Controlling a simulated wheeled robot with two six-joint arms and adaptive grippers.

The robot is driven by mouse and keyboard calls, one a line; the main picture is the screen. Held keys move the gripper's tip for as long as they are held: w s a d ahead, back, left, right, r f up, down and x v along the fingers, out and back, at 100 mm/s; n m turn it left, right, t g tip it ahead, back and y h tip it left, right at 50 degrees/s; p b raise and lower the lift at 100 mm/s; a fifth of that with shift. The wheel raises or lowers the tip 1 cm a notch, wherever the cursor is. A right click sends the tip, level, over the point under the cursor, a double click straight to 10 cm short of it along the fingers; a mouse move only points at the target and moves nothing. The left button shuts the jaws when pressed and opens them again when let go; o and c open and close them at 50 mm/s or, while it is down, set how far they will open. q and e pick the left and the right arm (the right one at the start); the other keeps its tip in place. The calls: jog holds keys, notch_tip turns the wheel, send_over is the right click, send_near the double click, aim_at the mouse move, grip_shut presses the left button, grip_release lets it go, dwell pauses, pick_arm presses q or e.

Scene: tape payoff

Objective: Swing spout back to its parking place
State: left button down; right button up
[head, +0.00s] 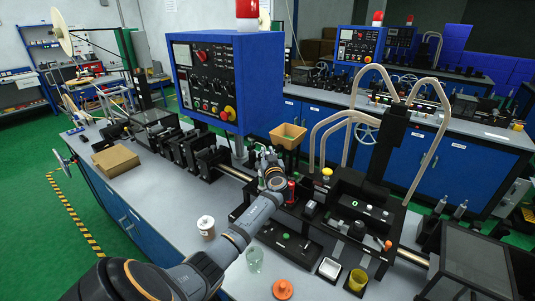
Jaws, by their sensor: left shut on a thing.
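My left arm reaches in from the bottom left. Its gripper (273,164) is at the left end of the black machine (350,215) on the bench. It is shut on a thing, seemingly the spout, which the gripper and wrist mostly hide. I cannot make out the spout's outline or its parking place. A red-topped part (291,191) stands close to the right of the gripper. My right gripper is not in view.
A blue control box (228,84) stands behind the gripper. A white jar (206,227), a clear glass (254,259), an orange knobbed piece (283,289), a white dish (329,268) and a yellow cup (357,281) stand in front.

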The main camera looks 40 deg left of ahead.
pick_arm(q)
jog(key=shift+a+f, duration=0.1)
jog(key=shift+a+f+m+t+h+b, duration=0.2)
jog(key=shift+m+t+h+b, duration=0.1)
jog(key=shift+m+t+h, duration=0.1)
dwell(0.3)
jog(key=shift+a+t, duration=0.1)
jog(key=shift+t, duration=0.2)
jog(key=shift+m+h, duration=0.4)
jog(key=shift+h, duration=0.1)
jog(key=m+t+h+b, duration=0.1)
jog(key=a+m+t+h, duration=0.1)
jog(key=m+t+h+b, duration=0.1)
jog(key=h, duration=0.1)
jog(key=shift+w+a+f+b, duration=0.1)
jog(key=shift+w+a+b, duration=0.05)
jog(key=shift+a+b, duration=0.2)
jog(key=shift+a+m+h, duration=0.1)
jog(key=shift+m+h, duration=0.3)
jog(key=shift+h, duration=0.1)
